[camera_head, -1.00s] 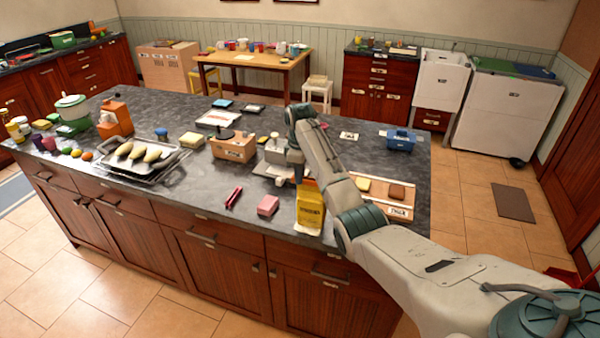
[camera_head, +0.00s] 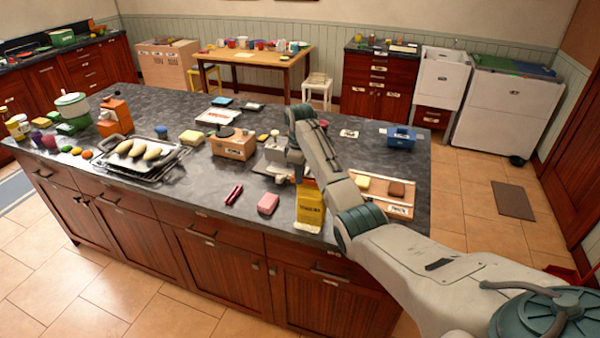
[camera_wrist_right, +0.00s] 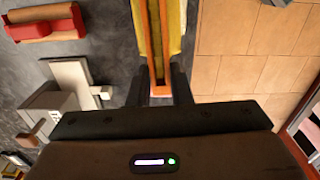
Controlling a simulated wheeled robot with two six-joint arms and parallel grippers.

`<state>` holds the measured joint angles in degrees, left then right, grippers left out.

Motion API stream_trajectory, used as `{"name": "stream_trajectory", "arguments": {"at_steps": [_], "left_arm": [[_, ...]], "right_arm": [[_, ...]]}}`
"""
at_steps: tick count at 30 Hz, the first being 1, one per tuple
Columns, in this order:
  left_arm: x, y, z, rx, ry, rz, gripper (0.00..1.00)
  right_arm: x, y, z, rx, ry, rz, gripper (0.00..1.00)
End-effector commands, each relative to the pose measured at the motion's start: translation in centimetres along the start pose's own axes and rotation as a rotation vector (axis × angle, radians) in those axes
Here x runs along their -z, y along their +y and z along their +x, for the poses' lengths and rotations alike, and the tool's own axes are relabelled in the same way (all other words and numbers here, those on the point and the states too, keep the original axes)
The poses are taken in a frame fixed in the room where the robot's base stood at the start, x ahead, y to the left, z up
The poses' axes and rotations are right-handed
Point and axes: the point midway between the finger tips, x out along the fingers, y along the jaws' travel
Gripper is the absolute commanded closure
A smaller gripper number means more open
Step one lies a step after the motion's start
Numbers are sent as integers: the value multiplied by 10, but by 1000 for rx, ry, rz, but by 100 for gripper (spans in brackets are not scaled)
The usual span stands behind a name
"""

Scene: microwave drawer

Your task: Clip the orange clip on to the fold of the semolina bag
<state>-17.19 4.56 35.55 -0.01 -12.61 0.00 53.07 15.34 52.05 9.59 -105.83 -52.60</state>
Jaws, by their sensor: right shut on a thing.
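The yellow semolina bag (camera_head: 310,207) stands upright near the front edge of the dark island counter. In the right wrist view its top (camera_wrist_right: 175,28) runs away from my right gripper (camera_wrist_right: 157,92). The gripper is shut on the orange clip (camera_wrist_right: 160,90). The clip's two long orange arms lie along the yellow top of the bag, with yellow showing between them. I cannot tell whether the clip is fully closed on the fold. In the head view the clip is hidden, and my right gripper (camera_head: 298,176) is just above the bag. My left gripper is not in view.
A pink block (camera_head: 268,204) and a dark pink item (camera_head: 233,195) lie left of the bag. A wooden tray (camera_head: 388,202) with blocks is at its right. A white appliance (camera_head: 275,160) stands behind. The counter's front edge is close to the bag.

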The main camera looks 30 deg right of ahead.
Motion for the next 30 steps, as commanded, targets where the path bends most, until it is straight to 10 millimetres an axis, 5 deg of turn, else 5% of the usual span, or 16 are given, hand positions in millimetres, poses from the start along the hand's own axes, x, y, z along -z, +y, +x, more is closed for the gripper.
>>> {"name": "stream_trajectory", "arguments": {"at_steps": [30], "left_arm": [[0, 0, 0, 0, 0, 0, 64]], "right_arm": [[0, 0, 10, 1, -1, 0, 100]]}}
